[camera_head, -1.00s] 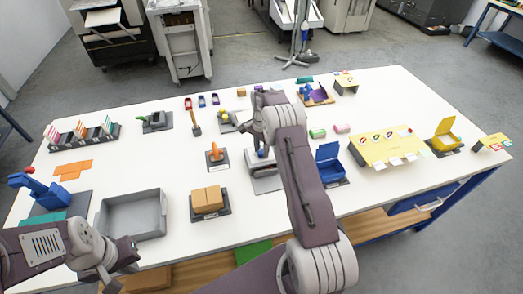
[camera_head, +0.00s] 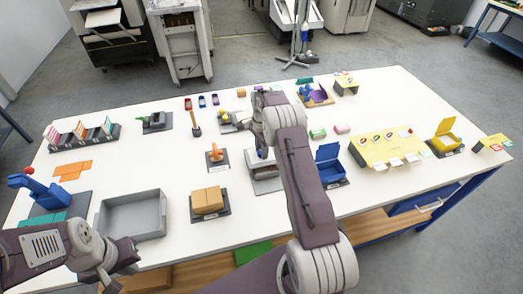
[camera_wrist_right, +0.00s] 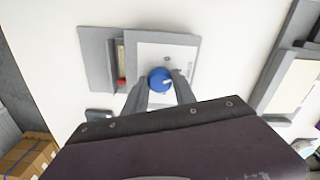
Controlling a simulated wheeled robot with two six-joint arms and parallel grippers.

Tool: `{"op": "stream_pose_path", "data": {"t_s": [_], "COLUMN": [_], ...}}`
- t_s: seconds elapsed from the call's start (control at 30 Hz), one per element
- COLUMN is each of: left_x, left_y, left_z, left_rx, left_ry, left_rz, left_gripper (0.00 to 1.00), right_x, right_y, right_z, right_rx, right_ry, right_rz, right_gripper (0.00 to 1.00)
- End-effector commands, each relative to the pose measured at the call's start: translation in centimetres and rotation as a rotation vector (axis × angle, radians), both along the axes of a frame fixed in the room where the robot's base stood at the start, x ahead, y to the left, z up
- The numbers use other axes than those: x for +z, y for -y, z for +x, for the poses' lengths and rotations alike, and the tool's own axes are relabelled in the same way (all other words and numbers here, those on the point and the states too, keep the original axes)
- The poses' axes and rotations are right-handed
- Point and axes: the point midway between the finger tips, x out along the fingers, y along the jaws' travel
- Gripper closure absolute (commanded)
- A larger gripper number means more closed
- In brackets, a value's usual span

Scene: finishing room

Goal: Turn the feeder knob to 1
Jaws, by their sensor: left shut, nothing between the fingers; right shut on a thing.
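The feeder (camera_head: 268,185) is a grey unit with a pale top, in the middle of the table in the head view and partly behind my right arm. In the right wrist view its pale plate (camera_wrist_right: 183,48) carries a round blue knob (camera_wrist_right: 159,77). A small light mark shows on the knob's right side; I cannot read any number. My right gripper (camera_wrist_right: 160,88) has one finger on each side of the knob and is shut on it. My left gripper (camera_head: 112,280) is shut and empty at the front left, near the table's front edge.
A grey tray (camera_head: 133,215) and a brown box on a dark stand (camera_head: 208,201) lie left of the feeder. An orange-handled item (camera_head: 216,156) stands close by on its left. An open blue box (camera_head: 329,162) is just right of my right arm.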

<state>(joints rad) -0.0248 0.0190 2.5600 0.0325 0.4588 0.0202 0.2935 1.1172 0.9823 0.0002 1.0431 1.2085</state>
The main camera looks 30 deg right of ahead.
Motion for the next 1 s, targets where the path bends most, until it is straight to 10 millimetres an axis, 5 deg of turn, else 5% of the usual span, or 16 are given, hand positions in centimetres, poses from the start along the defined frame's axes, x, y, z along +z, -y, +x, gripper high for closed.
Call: {"op": "stream_pose_path", "data": {"t_s": [0.03,0.07,0.13,0.47,0.8,1.0], "left_x": [0.0,0.0,0.0,-0.1,-1.7,-1.7], "left_y": [0.0,0.0,0.0,0.0,0.0,0.0], "left_z": [0.0,0.0,0.0,0.0,0.0,0.0], "left_rx": [0.000,0.000,0.000,0.000,0.000,0.000], "left_ry": [0.000,0.000,0.000,0.000,0.000,0.000], "left_rz": [0.000,0.000,0.000,0.000,0.000,0.000], "left_gripper": [1.00,1.00,1.00,1.00,1.00,1.00], "right_x": [0.2,0.2,0.1,0.3,7.0,9.1], "right_y": [0.1,0.1,0.1,0.1,0.1,0.1], "right_z": [0.1,0.1,0.1,0.1,0.1,0.1], "right_rx": [0.000,0.000,0.000,0.001,0.000,0.000], "right_ry": [0.005,0.005,0.005,0.003,0.007,0.004], "right_rz": [-0.003,-0.003,-0.003,-0.002,-0.003,-0.002], "right_gripper": [1.00,0.62,0.46,0.46,0.46,0.46]}}
